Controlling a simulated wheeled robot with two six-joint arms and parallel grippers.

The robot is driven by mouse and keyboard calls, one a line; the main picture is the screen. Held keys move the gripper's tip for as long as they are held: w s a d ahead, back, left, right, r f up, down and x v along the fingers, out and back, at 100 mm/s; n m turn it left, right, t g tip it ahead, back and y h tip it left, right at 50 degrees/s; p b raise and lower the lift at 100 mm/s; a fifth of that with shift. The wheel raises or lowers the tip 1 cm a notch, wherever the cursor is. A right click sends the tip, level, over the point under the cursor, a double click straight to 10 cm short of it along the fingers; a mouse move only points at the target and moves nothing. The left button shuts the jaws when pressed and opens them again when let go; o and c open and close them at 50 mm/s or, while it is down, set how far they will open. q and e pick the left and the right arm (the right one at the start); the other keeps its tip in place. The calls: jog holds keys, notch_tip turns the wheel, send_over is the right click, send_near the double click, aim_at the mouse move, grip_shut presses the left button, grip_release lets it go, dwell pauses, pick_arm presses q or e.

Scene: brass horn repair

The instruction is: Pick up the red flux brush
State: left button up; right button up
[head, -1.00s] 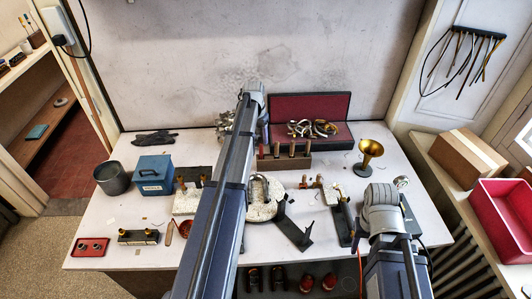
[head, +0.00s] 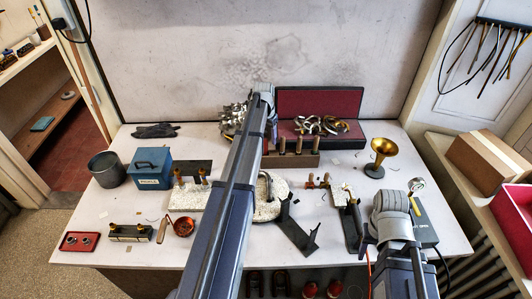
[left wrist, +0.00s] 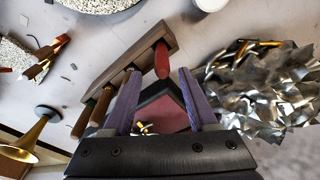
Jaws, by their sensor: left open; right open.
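In the left wrist view a brush with a red handle (left wrist: 161,60) stands in a wooden rack (left wrist: 128,62), beside several brown handles. My left gripper (left wrist: 160,76) is open, and the red handle shows between its two fingers, near the tips. I cannot tell whether they touch it.
A pile of crumpled silvery metal (left wrist: 262,88) lies close beside my left gripper. A red-lined case (head: 318,103) is behind the rack. A brass bell (head: 379,152) stands to the right. A blue box (head: 151,170) and grey pot (head: 107,168) are at left.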

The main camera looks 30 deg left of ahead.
aim_at(266, 147)
pick_arm(q)
jog(key=shift+f, duration=0.4)
jog(key=f+b, duration=0.4)
jog(key=shift+s+a+f+b, duration=0.2)
jog(key=shift+f+b, duration=0.05)
jog(key=shift+b, duration=0.15)
jog(key=shift+w+f+b, duration=0.1)
jog(key=shift+f+b, duration=0.25)
jog(key=shift+f, duration=0.05)
jog(key=shift+r, duration=0.1)
jog(key=shift+c, duration=0.5)
grip_shut()
